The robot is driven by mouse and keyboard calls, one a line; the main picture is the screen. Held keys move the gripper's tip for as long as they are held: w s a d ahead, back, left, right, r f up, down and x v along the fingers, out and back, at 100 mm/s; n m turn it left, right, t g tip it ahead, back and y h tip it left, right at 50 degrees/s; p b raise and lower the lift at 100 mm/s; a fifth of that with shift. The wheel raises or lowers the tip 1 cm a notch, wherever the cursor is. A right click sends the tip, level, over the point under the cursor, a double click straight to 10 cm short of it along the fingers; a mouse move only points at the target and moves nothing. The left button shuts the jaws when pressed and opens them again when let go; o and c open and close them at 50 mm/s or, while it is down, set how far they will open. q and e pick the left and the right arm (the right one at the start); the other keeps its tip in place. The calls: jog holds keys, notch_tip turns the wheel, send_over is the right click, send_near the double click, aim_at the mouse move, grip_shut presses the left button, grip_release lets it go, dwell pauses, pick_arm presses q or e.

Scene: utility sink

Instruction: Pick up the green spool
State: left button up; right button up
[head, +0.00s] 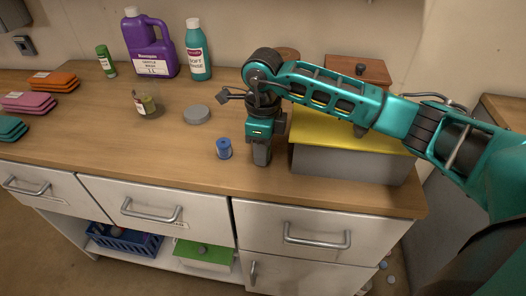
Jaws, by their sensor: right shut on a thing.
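My right gripper (262,153) points down at the counter, left of the grey box. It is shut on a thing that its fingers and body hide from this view. I cannot make out a green spool in it. A small green thing (149,106) sits inside a clear glass (140,100) farther left; I cannot tell whether it is a spool. A blue spool (224,149) stands upright just left of my right gripper, apart from it. My left gripper is not in view.
A grey box with a yellow lid (345,163) stands close right of the gripper. A grey disc (196,114) lies on the counter (90,130). A purple jug (150,48), a teal bottle (198,52) and a green tube (106,62) stand at the back. Folded cloths (28,101) lie left.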

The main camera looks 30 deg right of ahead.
notch_tip(320, 180, up, 20)
jog(key=p, duration=0.1)
jog(key=shift+p, duration=0.35)
